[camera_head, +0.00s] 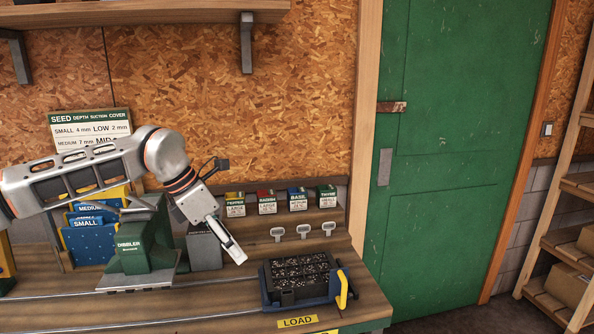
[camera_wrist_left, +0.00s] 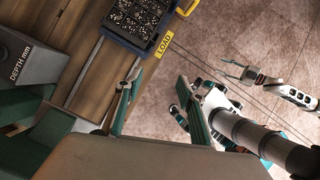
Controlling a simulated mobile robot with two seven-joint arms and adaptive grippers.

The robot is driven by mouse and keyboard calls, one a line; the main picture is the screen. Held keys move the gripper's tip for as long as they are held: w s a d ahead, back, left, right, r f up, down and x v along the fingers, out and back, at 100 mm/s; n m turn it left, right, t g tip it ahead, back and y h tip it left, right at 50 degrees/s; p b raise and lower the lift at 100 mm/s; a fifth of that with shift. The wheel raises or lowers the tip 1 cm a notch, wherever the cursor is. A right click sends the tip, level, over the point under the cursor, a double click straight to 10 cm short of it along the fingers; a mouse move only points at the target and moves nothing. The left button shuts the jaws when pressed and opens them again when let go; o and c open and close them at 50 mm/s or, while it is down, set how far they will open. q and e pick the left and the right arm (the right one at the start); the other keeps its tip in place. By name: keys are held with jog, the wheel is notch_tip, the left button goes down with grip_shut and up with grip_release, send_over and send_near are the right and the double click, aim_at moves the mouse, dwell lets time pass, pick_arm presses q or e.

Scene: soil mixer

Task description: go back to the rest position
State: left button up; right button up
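My left arm comes in from the left over the bench. Its gripper (camera_head: 234,250) points down and to the right, above the bench between the green dibbler (camera_head: 130,246) and the black seed tray (camera_head: 300,278). In the left wrist view its two fingers (camera_wrist_left: 155,100) are spread wide with nothing between them. The soil-filled tray also shows at the top of that view (camera_wrist_left: 140,20), apart from the fingers. My right gripper (camera_wrist_left: 240,70) shows in the left wrist view, out over the floor, its fingers apart and empty. It is not in the head view.
The tray sits in a blue holder with a yellow handle (camera_head: 343,288) by the LOAD label (camera_head: 297,321). Seed packets (camera_head: 267,204) and several small tags (camera_head: 303,230) stand behind it. Blue and yellow plates (camera_head: 88,240) stand at left. A green door (camera_head: 455,150) is at right.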

pick_arm(q)
jog(key=s+d+f+n+h, duration=0.2)
jog(key=s+d+n+h, duration=0.45)
jog(key=d, duration=0.55)
jog(key=s+d+f+n+h, duration=0.2)
jog(key=s+d+n+h, duration=0.1)
jog(key=s+d+h, duration=0.55)
jog(key=w+a+f+n+t+y, duration=0.2)
jog(key=a+f+n+t+y, duration=0.45)
jog(key=n, duration=0.55)
jog(key=w+a+f+n+t+y, duration=0.3)
jog(key=a+f+n+t, duration=0.2)
jog(key=f+n+t, duration=0.55)
jog(key=s+a+f+n+g+y, duration=0.3)
jog(key=s+a+f, duration=0.4)
jog(key=f, duration=0.3)
jog(key=s+a+f+n+g+y, duration=0.4)
jog(key=s+a+f+n, duration=0.4)
jog(key=s+f, duration=0.2)
jog(key=shift+s+f+g, duration=0.15)
jog(key=shift+f+g, duration=0.25)
jog(key=shift+g, duration=0.1)
